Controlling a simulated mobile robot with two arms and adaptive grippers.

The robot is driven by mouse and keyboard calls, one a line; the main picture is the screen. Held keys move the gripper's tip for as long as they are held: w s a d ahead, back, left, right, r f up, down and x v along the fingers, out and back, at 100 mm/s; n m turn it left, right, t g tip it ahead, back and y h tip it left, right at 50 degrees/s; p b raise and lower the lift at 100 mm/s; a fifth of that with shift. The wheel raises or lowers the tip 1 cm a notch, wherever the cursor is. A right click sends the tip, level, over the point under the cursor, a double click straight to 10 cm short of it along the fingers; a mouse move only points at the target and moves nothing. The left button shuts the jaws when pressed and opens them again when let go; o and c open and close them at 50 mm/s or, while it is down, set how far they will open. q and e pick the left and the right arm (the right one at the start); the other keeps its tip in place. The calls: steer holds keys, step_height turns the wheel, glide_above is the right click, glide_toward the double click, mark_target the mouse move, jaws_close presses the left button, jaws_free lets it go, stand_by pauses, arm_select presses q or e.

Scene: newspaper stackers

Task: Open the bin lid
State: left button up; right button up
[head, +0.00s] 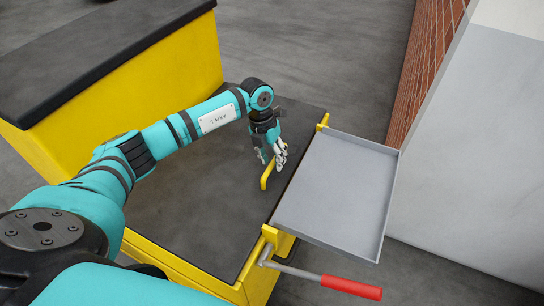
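The bin is a yellow box with a dark flat lid (200,205), which lies flat and closed. A yellow bar handle (265,181) stands up from the lid near its right side. My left gripper (272,160) points down at the far end of this handle. Its fingers look spread, with the handle's end close to or between them. I cannot tell whether they touch it. My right gripper is not in view.
A grey shallow tray (335,190) is fixed along the bin's right side. A lever with a red grip (350,287) sticks out below it. A higher yellow block with a dark top (75,60) stands behind left. A grey wall panel (480,150) is at right.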

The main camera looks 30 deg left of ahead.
arm_select(q)
jaws_close()
steer(key=shift+r, duration=0.1)
stand_by(0.3)
